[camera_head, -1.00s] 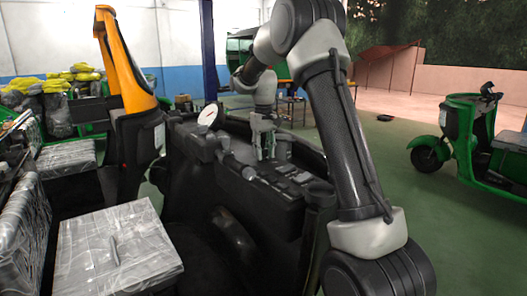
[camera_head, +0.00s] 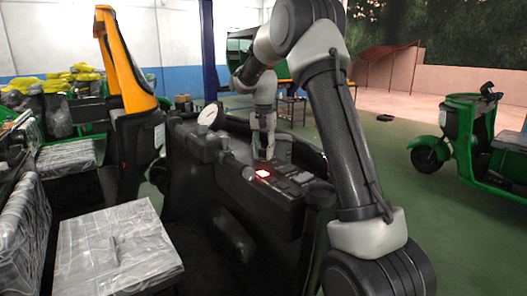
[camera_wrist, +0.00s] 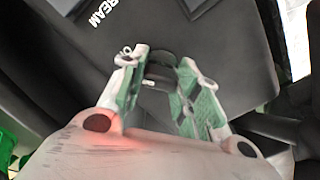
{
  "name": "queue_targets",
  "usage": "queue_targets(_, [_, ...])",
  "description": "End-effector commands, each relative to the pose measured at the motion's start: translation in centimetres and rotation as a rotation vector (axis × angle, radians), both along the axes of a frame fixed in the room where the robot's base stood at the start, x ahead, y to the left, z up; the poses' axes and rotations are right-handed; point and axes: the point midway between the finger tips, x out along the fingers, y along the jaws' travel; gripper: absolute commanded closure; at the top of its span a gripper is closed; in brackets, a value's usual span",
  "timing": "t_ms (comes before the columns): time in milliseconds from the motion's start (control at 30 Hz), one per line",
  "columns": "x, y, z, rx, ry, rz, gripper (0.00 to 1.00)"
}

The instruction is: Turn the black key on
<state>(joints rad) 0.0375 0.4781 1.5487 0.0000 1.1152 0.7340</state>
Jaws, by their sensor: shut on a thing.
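The black key (camera_wrist: 160,70) shows in the wrist view between the fingertips of my gripper (camera_wrist: 160,84), at the black dashboard. My gripper is shut on the key, with a green-padded finger on either side of it. In the head view my gripper (camera_head: 263,148) points down at the dashboard (camera_head: 245,195), and its fingers hide the key there. A red light (camera_head: 263,173) glows on the dashboard just in front of my gripper. A red glow also falls on my gripper's body in the wrist view.
A round white gauge (camera_head: 208,115) stands on the dashboard left of my gripper. A plastic-wrapped seat (camera_head: 115,250) is at the lower left. A green vehicle (camera_head: 470,135) stands at the right, with open green floor before it.

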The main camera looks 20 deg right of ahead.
Motion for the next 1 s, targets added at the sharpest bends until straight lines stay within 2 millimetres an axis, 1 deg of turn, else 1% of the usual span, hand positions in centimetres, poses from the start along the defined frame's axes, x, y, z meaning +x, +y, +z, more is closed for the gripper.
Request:
queue_targets(300, [0.04, -0.01, 0.06, 0.000, -0.001, -0.089, 0.92])
queue_targets(767, [0.04, -0.01, 0.07, 0.000, -0.001, -0.100, 0.92])
queue_targets(800, [0.04, -0.01, 0.07, 0.000, -0.001, -0.099, 0.61])
queue_targets(867, [0.04, -0.01, 0.06, 0.000, -0.001, -0.099, 0.50])
queue_targets(900, [0.03, 0.00, 0.06, 0.000, -0.001, -0.099, 0.46])
queue_targets(1000, [0.02, -0.01, 0.04, 0.000, -0.001, -0.099, 0.46])
